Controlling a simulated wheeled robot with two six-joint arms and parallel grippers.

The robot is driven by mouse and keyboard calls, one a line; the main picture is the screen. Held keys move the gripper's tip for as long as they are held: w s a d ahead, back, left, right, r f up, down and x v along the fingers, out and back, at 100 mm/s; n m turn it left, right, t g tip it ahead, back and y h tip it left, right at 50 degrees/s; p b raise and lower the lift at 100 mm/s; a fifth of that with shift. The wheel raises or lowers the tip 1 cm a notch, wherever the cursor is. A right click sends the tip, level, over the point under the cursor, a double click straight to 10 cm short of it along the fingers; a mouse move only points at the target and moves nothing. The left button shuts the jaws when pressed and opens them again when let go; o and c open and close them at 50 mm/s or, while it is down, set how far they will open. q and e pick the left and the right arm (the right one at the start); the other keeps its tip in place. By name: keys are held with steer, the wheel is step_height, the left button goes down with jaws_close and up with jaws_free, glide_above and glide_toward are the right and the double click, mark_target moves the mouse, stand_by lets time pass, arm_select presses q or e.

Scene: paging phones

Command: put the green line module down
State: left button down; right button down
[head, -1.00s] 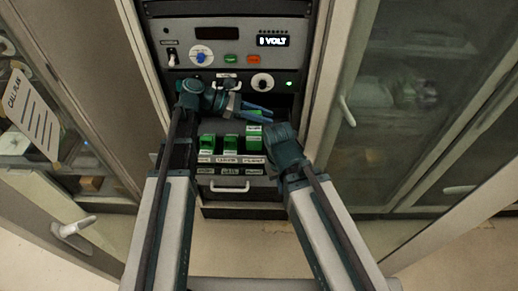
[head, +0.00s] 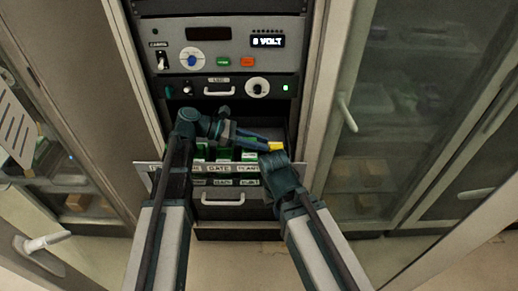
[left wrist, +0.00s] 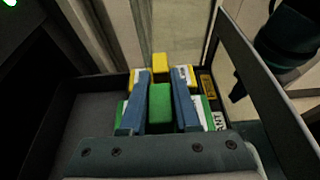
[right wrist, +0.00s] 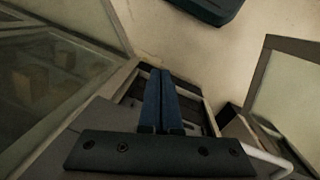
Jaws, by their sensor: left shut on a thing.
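My left gripper (left wrist: 161,98) is shut on the green line module (left wrist: 160,105), which sits between its two blue fingers. In the head view my left gripper (head: 262,141) reaches into the open drawer (head: 160,172) near its right side. In the left wrist view the held module is among other modules in the drawer; whether it touches the bottom cannot be told. A yellow module (left wrist: 160,64) stands just beyond it. My right gripper (right wrist: 162,98) has its fingers together with nothing visible between them; its fingertips are hidden in the head view.
Modules with white labels flank the left gripper's fingers, including a green one (left wrist: 213,117) at right. The drawer's left part (left wrist: 85,115) looks empty. A control panel (head: 220,45) stands above. My right arm is close to the drawer's right side.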

arm_select(q)
steer(key=shift+f, duration=0.1)
steer(key=shift+f, duration=0.1)
steer(key=shift+s+f+b, duration=0.25)
steer(key=shift+f+b, duration=0.25)
steer(key=shift+b, duration=0.05)
steer(key=c, duration=0.6)
jaws_free()
steer(key=shift+c, duration=0.2)
steer(key=p+v, duration=0.2)
steer(key=v, duration=0.1)
steer(key=p+v, duration=0.1)
steer(key=v, duration=0.3)
steer(key=r+p+v, duration=0.1)
steer(key=p+v, duration=0.1)
steer(key=v, duration=0.2)
steer(key=shift+w+d+r+p, duration=0.15)
steer(key=shift+w+d+p, duration=0.05)
steer(key=shift+w+p, duration=0.1)
steer(key=shift+s+a+r, duration=0.1)
steer(key=shift+a+r, duration=0.1)
steer(key=shift+a, duration=0.45)
